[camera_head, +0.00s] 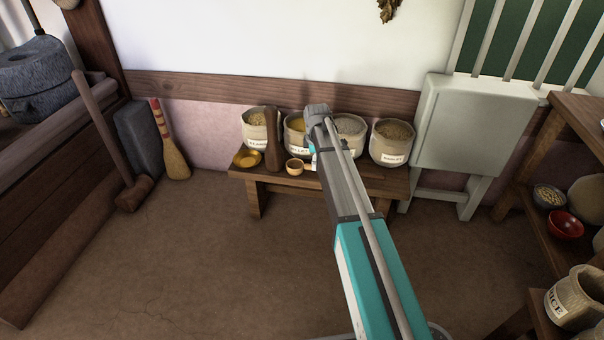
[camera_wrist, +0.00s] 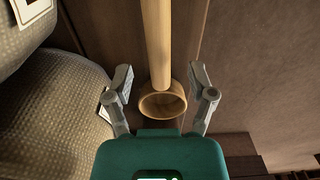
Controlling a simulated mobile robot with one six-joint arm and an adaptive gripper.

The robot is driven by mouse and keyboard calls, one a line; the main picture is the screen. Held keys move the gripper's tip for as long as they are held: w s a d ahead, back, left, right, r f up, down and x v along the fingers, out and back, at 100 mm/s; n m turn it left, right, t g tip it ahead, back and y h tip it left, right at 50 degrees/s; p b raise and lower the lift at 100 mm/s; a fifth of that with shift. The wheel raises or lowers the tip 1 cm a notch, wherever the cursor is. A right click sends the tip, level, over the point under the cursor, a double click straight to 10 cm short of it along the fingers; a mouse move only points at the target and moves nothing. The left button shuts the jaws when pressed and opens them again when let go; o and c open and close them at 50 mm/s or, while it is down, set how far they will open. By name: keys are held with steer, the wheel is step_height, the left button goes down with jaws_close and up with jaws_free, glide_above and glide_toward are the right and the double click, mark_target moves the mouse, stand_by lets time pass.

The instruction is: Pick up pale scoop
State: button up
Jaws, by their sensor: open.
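The pale scoop (camera_wrist: 162,104) shows in the wrist view as a light wooden round bowl with a straight handle running to the top edge. My gripper (camera_wrist: 161,76) is open. Its two grey fingers are on either side of the scoop, with gaps on both sides, and nothing is held. In the head view a small pale round bowl (camera_head: 294,167), apparently the scoop's, sits at the front of the low wooden bench (camera_head: 388,182). My arm hides most of the gripper and the scoop's handle there.
Several filled sacks, including one at the right (camera_head: 391,146), stand along the bench's back. A yellow bowl (camera_head: 246,159) and a dark upright wooden cylinder (camera_head: 273,142) are left of the scoop. A woven sack (camera_wrist: 50,110) is close at the wrist view's left. Floor in front is clear.

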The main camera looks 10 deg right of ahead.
steer(key=shift+f+b, duration=0.85)
steer(key=shift+f, duration=0.3)
steer(key=shift+c, duration=0.2)
jaws_close()
